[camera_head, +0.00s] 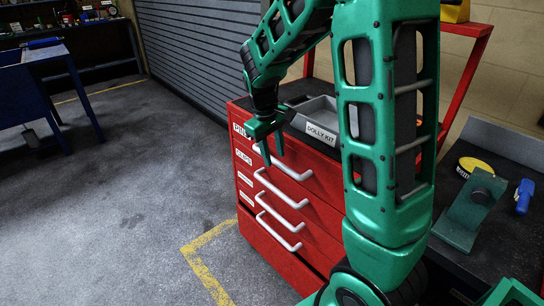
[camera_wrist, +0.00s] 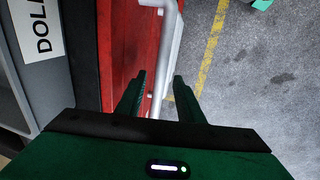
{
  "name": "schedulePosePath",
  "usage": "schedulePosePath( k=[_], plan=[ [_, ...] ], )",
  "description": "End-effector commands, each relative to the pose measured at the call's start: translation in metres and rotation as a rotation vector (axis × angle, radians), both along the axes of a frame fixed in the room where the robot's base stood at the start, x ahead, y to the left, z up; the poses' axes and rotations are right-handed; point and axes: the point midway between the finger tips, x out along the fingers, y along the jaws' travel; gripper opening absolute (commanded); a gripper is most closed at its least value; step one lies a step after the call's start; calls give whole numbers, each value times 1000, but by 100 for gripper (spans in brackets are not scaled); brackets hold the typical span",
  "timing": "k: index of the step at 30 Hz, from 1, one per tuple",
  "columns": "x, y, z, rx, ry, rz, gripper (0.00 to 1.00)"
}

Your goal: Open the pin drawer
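The pin drawer (camera_head: 241,130) is the top drawer of a red cabinet, marked by a white label that starts "PIN". It looks shut. Its pale bar handle (camera_head: 293,173) is partly hidden behind my gripper (camera_head: 273,159), which points down in front of the cabinet. In the wrist view my gripper (camera_wrist: 160,76) is open and empty, with its two green fingers apart. A pale handle bar (camera_wrist: 167,50) runs between the fingertips in that view, beside the red cabinet front (camera_wrist: 130,40). I cannot tell whether the fingers touch it or how deep it lies between them.
Several lower drawers with similar handles (camera_head: 280,188) sit below. A grey tray labelled "DOLLY KIT" (camera_head: 320,134) stands on the cabinet top. The floor (camera_head: 130,200) left of the cabinet is clear.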

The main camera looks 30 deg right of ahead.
Motion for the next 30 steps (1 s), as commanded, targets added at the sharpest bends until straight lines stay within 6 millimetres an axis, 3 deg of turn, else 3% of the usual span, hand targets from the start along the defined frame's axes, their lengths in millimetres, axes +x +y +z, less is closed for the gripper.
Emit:
schedulePosePath(
  k=[13,18,30],
  plan=[
    [0,-2,-11,0,0,0,34],
    [0,-2,-11,0,0,0,0],
    [-1,10,-11,1,1,-2,0]
  ],
)
